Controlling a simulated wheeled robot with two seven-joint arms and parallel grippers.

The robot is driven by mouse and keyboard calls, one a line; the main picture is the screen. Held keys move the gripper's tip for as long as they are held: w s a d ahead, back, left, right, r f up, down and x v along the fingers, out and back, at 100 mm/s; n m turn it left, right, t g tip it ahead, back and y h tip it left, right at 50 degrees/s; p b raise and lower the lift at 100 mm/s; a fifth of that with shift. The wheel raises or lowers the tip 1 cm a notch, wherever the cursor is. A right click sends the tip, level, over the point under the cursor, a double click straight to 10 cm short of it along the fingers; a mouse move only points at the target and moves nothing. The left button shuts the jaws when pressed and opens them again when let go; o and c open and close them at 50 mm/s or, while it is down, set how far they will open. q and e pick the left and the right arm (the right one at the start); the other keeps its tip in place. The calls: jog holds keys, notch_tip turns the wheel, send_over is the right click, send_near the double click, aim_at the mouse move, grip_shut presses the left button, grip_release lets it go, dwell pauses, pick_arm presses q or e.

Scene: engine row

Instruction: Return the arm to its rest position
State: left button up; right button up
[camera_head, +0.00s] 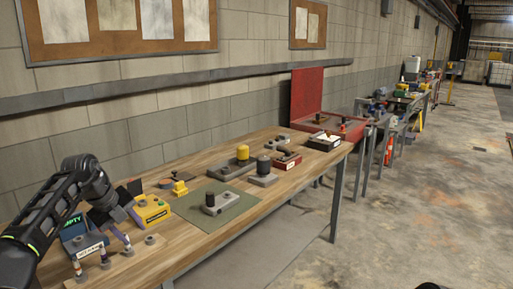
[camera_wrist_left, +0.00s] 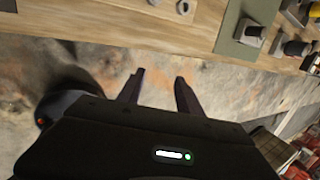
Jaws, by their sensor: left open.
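My left arm (camera_head: 45,218) comes in from the left in the head view and reaches over the near end of the workbench. My left gripper (camera_head: 130,228) hangs by the front of the bench, close to a wooden strip with several upright pieces (camera_head: 104,262). In the left wrist view the two dark fingers (camera_wrist_left: 160,76) stand apart with nothing between them. Bare floor shows behind them, and the bench edge lies beyond the tips. My right gripper is not in view.
The wooden workbench (camera_head: 229,231) carries a blue bin (camera_head: 75,232) marked EMPTY, a yellow box (camera_head: 152,212), and a green mat (camera_head: 236,207) with a grey part on it. An open red case (camera_head: 308,92) stands farther back. The concrete floor (camera_head: 420,200) at right is clear.

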pick_arm(q)
jog(key=w+a+f+m+t+y, duration=0.25)
jog(key=w+f+m+y, duration=0.4)
jog(key=f+m, duration=0.5)
jog(key=d+f+m+t, duration=0.1)
jog(key=d+f+m, duration=0.1)
jog(key=d+m, duration=0.1)
jog(key=s+d+f+m+t, duration=0.1)
jog(key=d+f+m, duration=0.2)
jog(key=m, duration=0.1)
jog(key=d+f+m+t+h, duration=0.1)
jog(key=d+f+m, duration=0.1)
jog(key=d+m, duration=0.1)
jog(key=shift+s+f+m, duration=0.2)
jog(key=shift+m, duration=0.05)
jog(key=s+d+f+m+g+h, duration=0.2)
jog(key=s+d+f+m+h, duration=0.3)
jog(key=s+d+f+m, duration=0.9)
jog(key=s+d+f+m+g, duration=0.2)
jog(key=s+f, duration=0.1)
jog(key=s, duration=0.8)
jog(key=s+d+f+m+g+h, duration=0.1)
jog(key=s+d+f+m+g, duration=0.1)
jog(key=s, duration=0.9)
jog(key=s+d+f+m+g+h, duration=0.1)
jog(key=s+d+f+m+g, duration=0.2)
jog(key=s+f, duration=0.3)
jog(key=s+m, duration=0.1)
jog(key=s, duration=0.4)
jog(key=shift+s, duration=0.15)
